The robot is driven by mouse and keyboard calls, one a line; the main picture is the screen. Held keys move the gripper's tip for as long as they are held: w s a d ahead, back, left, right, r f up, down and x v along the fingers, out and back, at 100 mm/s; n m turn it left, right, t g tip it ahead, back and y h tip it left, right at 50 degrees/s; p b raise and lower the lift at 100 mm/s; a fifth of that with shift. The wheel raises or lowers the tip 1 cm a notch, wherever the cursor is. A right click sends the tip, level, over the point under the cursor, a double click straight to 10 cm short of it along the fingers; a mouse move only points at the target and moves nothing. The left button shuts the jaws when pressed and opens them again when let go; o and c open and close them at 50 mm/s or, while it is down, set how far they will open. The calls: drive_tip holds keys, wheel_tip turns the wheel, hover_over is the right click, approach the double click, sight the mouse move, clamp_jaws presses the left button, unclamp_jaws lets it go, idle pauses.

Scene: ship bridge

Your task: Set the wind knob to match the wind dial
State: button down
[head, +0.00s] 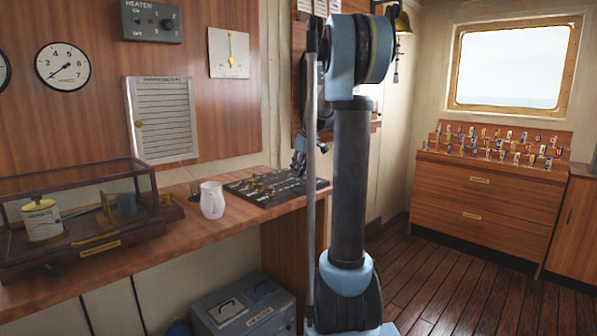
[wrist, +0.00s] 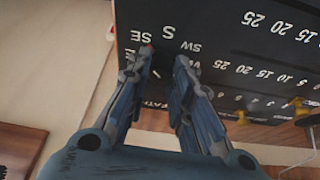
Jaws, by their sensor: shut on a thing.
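The dark control panel (head: 240,187) lies on the wooden desk with several brass knobs. In the wrist view the panel (wrist: 215,45) shows compass letters, S, SE and SW among them, and rows of numbers. My gripper (wrist: 160,66) is over the compass-letter scale, its fingers closed around what appears to be the wind knob, which they hide. In the head view my gripper (head: 299,160) is at the panel's far side, partly behind my arm. A round white dial (head: 62,66) on the wall has a dark needle; its label is too small to read. I cannot tell which dial is the wind dial.
A white jug (head: 212,200) stands on the desk left of the panel. A glass case (head: 75,200) stands further left. Other brass knobs (wrist: 299,108) stick up from the panel near my gripper. A cabinet (head: 485,205) with small flags stands at right; floor before it is clear.

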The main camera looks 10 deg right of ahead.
drive_tip(key=shift+w+d+n, duration=0.1)
drive_tip(key=shift+n, duration=0.2)
drive_tip(key=c, duration=1.4)
unclamp_jaws()
drive_tip(key=v, duration=1.1)
drive_tip(key=shift+d+r, duration=0.2)
drive_tip(key=shift+r, duration=0.15)
